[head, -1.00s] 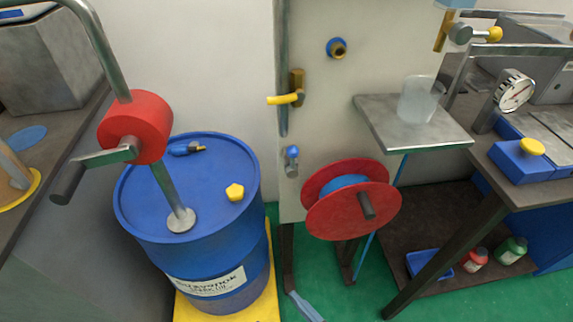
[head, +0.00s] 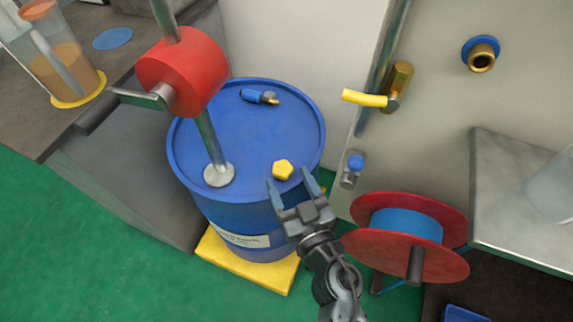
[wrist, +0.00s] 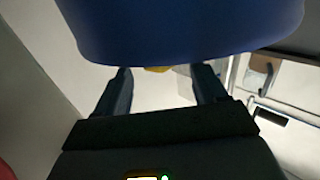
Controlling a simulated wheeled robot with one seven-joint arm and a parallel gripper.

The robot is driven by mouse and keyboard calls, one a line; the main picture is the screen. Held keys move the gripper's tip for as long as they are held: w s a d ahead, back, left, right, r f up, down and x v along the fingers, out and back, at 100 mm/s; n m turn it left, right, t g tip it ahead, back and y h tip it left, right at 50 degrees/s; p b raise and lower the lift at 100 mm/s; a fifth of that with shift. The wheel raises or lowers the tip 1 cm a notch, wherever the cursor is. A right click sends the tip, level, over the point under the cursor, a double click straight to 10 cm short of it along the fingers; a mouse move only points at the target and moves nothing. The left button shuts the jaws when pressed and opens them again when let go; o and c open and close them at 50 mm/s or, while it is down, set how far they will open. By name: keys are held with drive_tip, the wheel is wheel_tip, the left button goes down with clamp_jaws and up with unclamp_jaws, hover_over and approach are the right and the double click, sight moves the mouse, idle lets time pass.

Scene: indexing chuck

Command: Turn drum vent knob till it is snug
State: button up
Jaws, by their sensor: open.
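The yellow vent knob (head: 283,169), a small rounded pentagon, sits on top of the blue drum (head: 240,125) near its front right rim. My gripper (head: 292,186) comes from the lower right in the head view, open and empty. Its fingertips point toward the knob and appear just short of it; the height between them is hard to judge. In the wrist view both fingers (wrist: 162,84) are spread apart, with a large blue curved surface (wrist: 180,25) above them. A small yellow patch (wrist: 158,69) shows at its edge between the fingers; I cannot tell whether it is the knob.
A red pump body (head: 182,72) with a crank handle stands on a pipe at the drum's left. A red reel (head: 408,238) is right of my arm. A yellow lever (head: 364,97) projects from the panel.

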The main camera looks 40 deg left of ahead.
sight(286, 176)
drive_tip(key=shift+b+x, duration=0.45)
drive_tip(key=shift+x, duration=1.8)
drive_tip(key=c, duration=0.9)
